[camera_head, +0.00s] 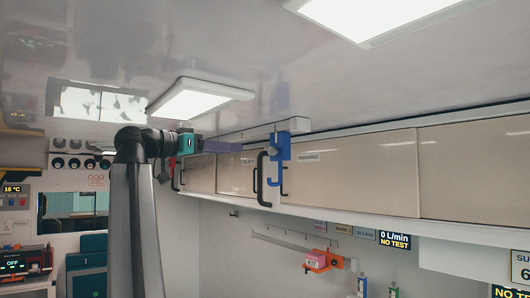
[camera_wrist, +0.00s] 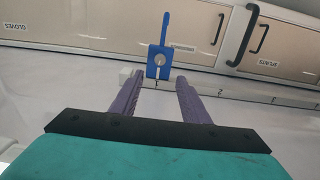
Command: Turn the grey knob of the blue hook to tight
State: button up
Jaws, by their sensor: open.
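The blue hook (camera_head: 274,168) hangs from the pale rail under the ceiling, in front of the cabinet doors. In the wrist view the blue hook (camera_wrist: 164,36) shows beyond my fingertips, with its arm pointing up in the picture. Its grey knob (camera_wrist: 159,62) is a small light piece on the blue plate, roughly centred between my fingers; its exact turn is too small to read. My gripper (camera_wrist: 160,80) is open, with two purple fingers apart and nothing between them. In the head view my gripper (camera_head: 240,147) is left of the hook, with a gap between them.
The rail (camera_wrist: 225,92) carries small number marks. Cabinet doors (camera_head: 372,171) with black handles (camera_head: 263,180) run behind the hook. Ceiling lamps (camera_head: 200,97) are close above my arm. An orange holder (camera_head: 318,262) is on the wall below. The space below the hook is open.

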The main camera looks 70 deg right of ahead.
jog(key=shift+d, duration=0.15)
jog(key=p, duration=0.3)
send_near(270, 152)
jog(key=x, duration=0.6)
jog(key=shift+s+d+r, duration=0.2)
jog(key=shift+d, duration=0.05)
jog(key=shift+p+x, duration=0.35)
jog(key=shift+x, duration=0.4)
jog(key=shift+f, duration=0.15)
jog(key=c, duration=1.1)
jog(key=shift+o, duration=0.2)
